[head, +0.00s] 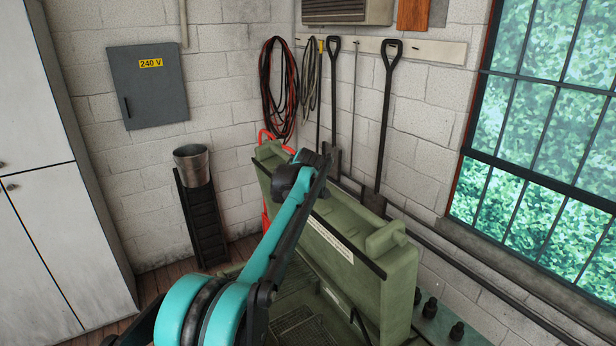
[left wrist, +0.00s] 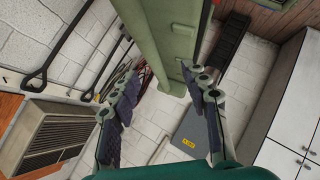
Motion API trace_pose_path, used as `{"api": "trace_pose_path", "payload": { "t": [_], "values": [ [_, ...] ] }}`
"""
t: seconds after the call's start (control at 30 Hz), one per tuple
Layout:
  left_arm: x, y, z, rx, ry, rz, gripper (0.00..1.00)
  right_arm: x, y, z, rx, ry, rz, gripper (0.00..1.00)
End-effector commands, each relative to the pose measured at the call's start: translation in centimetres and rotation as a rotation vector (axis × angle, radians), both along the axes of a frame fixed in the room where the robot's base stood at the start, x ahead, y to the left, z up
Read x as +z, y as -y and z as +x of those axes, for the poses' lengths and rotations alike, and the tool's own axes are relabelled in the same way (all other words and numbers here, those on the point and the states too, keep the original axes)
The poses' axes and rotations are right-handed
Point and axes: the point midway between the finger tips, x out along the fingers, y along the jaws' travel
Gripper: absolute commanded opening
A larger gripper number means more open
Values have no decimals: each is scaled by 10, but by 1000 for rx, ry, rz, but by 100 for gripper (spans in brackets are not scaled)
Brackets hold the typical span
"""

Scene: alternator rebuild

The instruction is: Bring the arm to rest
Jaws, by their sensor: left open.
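My left arm (head: 272,240), teal with black joints, rises from the bottom of the head view and leans up and to the right. Its black upper joint overlaps the green machine (head: 375,285). I cannot make out the left gripper's fingers in the head view. In the left wrist view my left gripper (left wrist: 165,100) is open, with its two dark padded fingers well apart and nothing between them. The green machine is beyond the fingertips there. Any contact between arm and machine cannot be told. My right gripper is in neither view.
A bucket (head: 191,163) sits on a black stand (head: 202,220) by the wall. Long-handled tools (head: 384,130) and coiled cables (head: 278,85) hang behind the machine. A grey 240 V box (head: 148,95) is on the wall. White cabinets (head: 45,200) stand left, a window (head: 545,150) right.

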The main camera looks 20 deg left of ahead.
Motion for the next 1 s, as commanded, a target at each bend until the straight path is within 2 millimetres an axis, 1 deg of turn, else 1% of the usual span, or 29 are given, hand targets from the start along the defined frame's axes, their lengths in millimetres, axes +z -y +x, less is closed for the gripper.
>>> {"api": "trace_pose_path", "payload": {
  "t": [0.23,0.27,0.37,0.47,0.5,0.57,0.6,0.67,0.7,0.77,0.8,0.87,0.9,0.97,1.0],
  "values": [
    [-2,0,-2,-2,-2,3,46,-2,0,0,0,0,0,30],
    [-4,1,-4,-6,-5,6,46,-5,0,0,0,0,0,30],
    [-20,4,-23,-30,-29,30,46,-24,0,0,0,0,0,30],
    [-51,12,-60,-85,-75,80,46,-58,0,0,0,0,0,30],
    [-68,15,-80,-114,-98,106,46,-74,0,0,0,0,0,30],
    [-94,21,-111,-162,-134,145,46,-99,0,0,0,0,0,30],
    [-112,25,-133,-196,-159,171,46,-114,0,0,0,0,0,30],
    [-141,31,-166,-248,-194,210,46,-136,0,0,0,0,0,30],
    [-160,36,-188,-284,-215,234,46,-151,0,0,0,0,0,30],
    [-192,42,-221,-339,-248,271,46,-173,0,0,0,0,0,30],
    [-214,46,-244,-378,-268,297,46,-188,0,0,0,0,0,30],
    [-250,52,-277,-436,-298,332,46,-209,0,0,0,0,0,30],
    [-273,55,-298,-475,-315,356,46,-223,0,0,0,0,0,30],
    [-310,61,-330,-533,-341,390,46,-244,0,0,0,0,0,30],
    [-335,64,-350,-572,-355,411,46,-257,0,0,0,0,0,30]
  ]
}}
